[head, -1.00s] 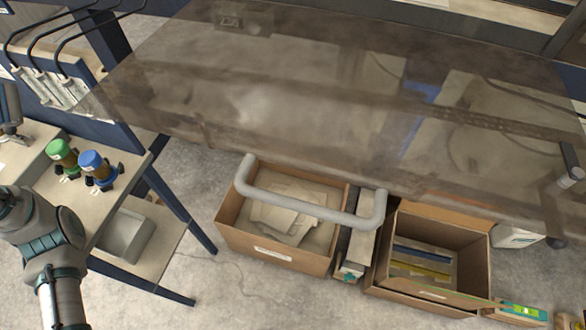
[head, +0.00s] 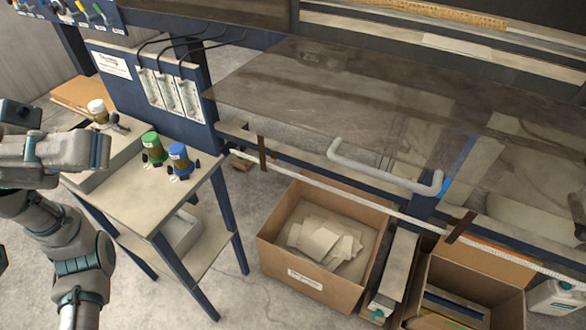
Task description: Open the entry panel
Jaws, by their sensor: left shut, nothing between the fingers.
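The entry panel (head: 330,90) is a tinted, see-through sheet across the upper right of the head view. Its grey bar handle (head: 385,172) sits near its lower edge, and no gripper touches it. The panel seems to stick out from the machine frame; I cannot tell its exact angle. My left gripper (head: 20,114) is at the far left edge, left of the small cart and well away from the handle. It is shut and empty, with its fingers barely visible. My right gripper is out of view.
An open cardboard box (head: 312,278) with papers and another box (head: 470,285) stand on the floor below the panel. Bare floor shows between cart and boxes.

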